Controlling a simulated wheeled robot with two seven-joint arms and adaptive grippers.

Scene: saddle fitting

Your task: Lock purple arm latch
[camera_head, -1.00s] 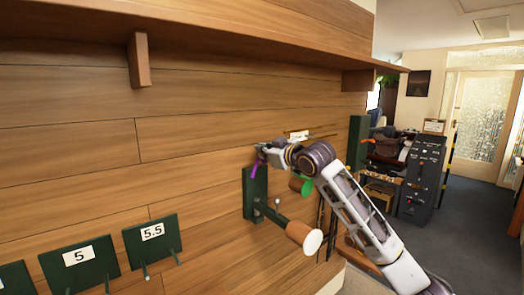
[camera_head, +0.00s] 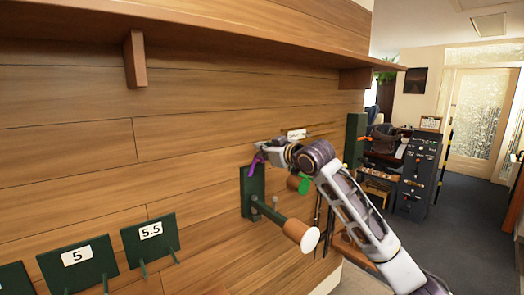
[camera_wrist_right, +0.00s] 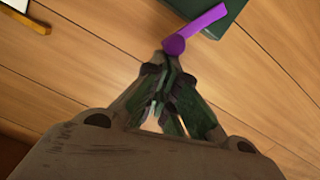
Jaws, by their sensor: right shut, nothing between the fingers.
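The purple latch (camera_head: 256,164) sits at the top of a dark green wall plate (camera_head: 252,195) and slants down to the left in the head view. In the right wrist view the purple latch (camera_wrist_right: 203,27) is a flat bar with a round end, over the corner of the green plate (camera_wrist_right: 222,15). My right gripper (camera_head: 262,152) is shut and empty at the latch's upper end. In the wrist view its fingertips (camera_wrist_right: 167,57) are just below the round end; I cannot tell whether they touch it. My left gripper is out of view.
A green piece (camera_head: 304,186) shows beside my right arm. Green plates marked 5 (camera_head: 77,275) and 5.5 (camera_head: 150,252) stand lower left. A wooden shelf (camera_head: 220,33) runs above.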

